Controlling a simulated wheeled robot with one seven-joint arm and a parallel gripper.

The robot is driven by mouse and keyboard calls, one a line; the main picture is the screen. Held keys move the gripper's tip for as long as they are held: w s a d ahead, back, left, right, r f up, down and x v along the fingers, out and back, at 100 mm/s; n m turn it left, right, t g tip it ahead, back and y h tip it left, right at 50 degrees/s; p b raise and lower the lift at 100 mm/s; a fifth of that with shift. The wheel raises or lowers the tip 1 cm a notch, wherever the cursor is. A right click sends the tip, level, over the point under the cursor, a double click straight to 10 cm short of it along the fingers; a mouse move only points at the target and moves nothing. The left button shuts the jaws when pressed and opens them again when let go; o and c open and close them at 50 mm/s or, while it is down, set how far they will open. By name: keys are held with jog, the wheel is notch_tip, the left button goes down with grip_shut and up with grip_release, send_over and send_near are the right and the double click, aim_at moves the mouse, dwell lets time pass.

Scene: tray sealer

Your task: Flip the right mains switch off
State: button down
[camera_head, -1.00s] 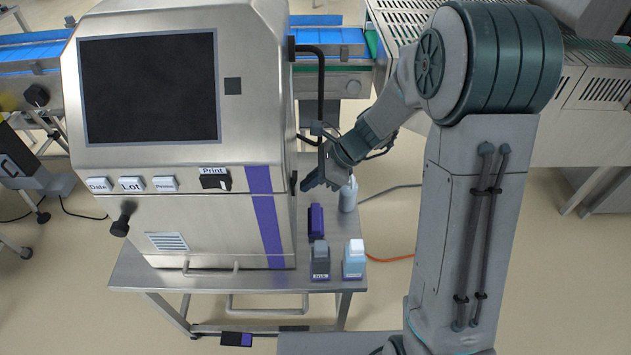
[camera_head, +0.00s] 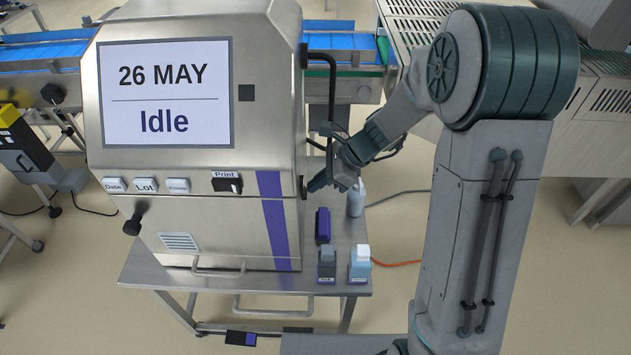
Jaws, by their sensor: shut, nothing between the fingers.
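The steel machine (camera_head: 215,224) stands on a metal table with its screen (camera_head: 165,92) lit, reading "26 MAY" and "Idle". A small dark knob or switch (camera_head: 303,187) sits on the machine's right side, low near the front edge. My gripper (camera_head: 314,186) is shut and empty at that right side, its tips beside or touching the dark part; I cannot tell which. A switch labelled "Print" (camera_head: 227,184) is on the front panel. Which part is the right mains switch, and its position, I cannot make out.
A black handle (camera_head: 331,90) stands out from the machine's right side above my gripper. A dark bottle (camera_head: 327,266), a light blue bottle (camera_head: 359,266), a purple item (camera_head: 323,226) and a white bottle (camera_head: 356,199) stand on the table's right part.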

jog(key=d+f+v, duration=0.1)
jog(key=v, duration=1.1)
jog(key=shift+d+r+b, duration=0.15)
jog(key=shift+d+b, duration=0.15)
jog(key=shift+d, duration=0.25)
